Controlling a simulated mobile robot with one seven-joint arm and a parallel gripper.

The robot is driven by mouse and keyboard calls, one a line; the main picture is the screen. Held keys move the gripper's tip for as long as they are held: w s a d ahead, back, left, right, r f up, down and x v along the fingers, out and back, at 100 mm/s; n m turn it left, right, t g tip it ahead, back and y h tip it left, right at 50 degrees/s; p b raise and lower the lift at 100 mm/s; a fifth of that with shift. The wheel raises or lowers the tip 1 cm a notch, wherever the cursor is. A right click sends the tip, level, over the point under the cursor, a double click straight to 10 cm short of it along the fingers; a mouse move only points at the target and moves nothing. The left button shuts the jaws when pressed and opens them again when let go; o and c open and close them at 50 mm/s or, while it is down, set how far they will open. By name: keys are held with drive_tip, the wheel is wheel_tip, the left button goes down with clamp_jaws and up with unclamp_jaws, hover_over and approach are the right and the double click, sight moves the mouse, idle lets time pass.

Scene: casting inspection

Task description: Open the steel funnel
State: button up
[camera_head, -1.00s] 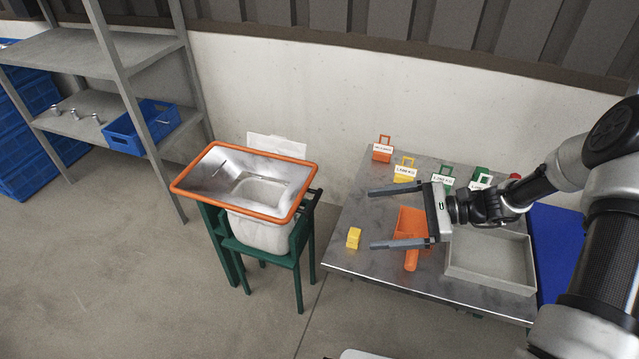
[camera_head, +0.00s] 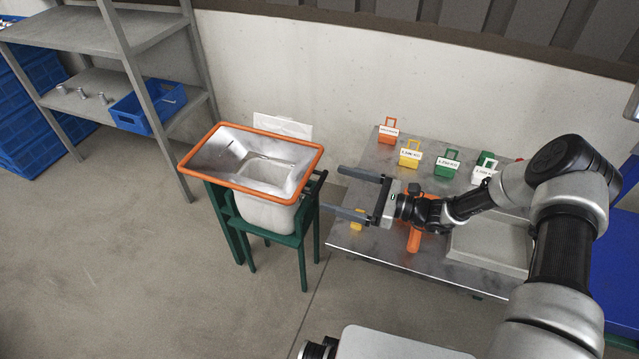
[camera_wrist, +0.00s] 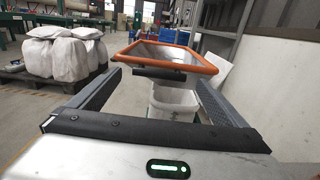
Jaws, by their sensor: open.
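The steel funnel (camera_head: 248,160) is a wide square hopper with an orange rim. Whether the fingertips touch the handle I cannot tell.
A shelf with a blue bin (camera_head: 147,104) stands at the back left. The floor in front is clear.

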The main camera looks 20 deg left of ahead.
sight(322, 184)
drive_tip(key=a, duration=0.6)
drive_tip(key=shift+w+a, duration=0.1)
drive_tip(key=shift+w, duration=0.15)
drive_tip(key=shift+c, duration=0.4)
